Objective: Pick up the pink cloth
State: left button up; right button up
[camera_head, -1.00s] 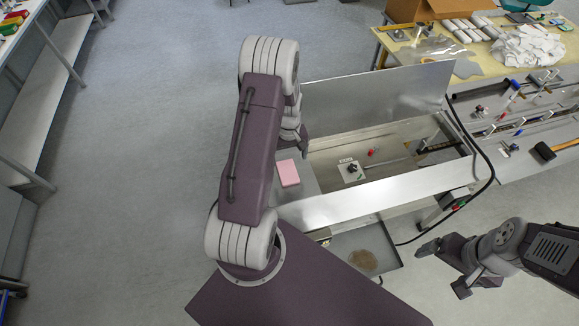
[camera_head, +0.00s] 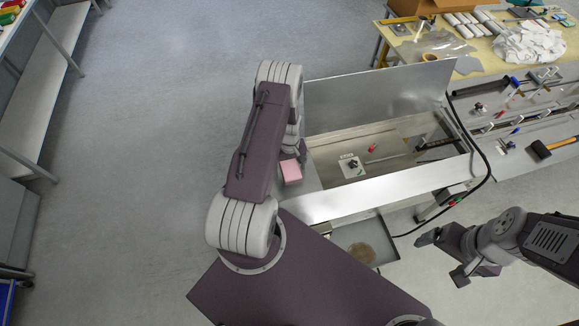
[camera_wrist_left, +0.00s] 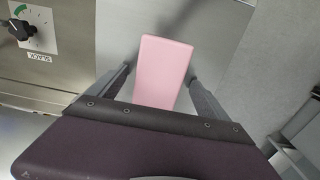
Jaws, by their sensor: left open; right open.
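The pink cloth (camera_head: 291,171) is a folded block on the grey metal surface at the left end of the machine. In the left wrist view the pink cloth (camera_wrist_left: 163,65) lies ahead of my left gripper (camera_wrist_left: 159,74). Its fingers are open, one on either side of the cloth's near part, with no clear contact. In the head view my left arm hides most of that gripper and borders the cloth. My right gripper (camera_head: 440,258) is open and empty at the lower right, away from the cloth.
The machine has an open bay with a raised metal lid (camera_head: 375,95) behind it and a front panel (camera_head: 385,191). A tray (camera_head: 385,258) sits below the panel. Floor at the left is clear.

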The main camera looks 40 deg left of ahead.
aim_at(294, 166)
pick_arm(q)
jog(key=shift+d+r, duration=0.1)
jog(key=c, duration=0.4)
jog(key=shift+d, duration=0.15)
jog(key=c, duration=1)
pick_arm(e)
jog(key=shift+d, duration=0.2)
pick_arm(q)
jog(key=shift+r+b, duration=0.35)
jog(key=shift+r, duration=0.1)
jog(key=r, duration=0.1)
jog(key=r+b, duration=0.1)
jog(key=w+r+b, duration=0.1)
jog(key=shift+d+r, duration=0.25)
jog(key=shift+d, duration=0.1)
jog(key=w+d+r+b, duration=0.3)
jog(key=w+d+r, duration=0.3)
jog(key=w+d, duration=0.1)
jog(key=shift+d+r, duration=0.25)
jog(key=shift+r, duration=0.1)
pick_arm(e)
notch_tip(294, 166, down, 6)
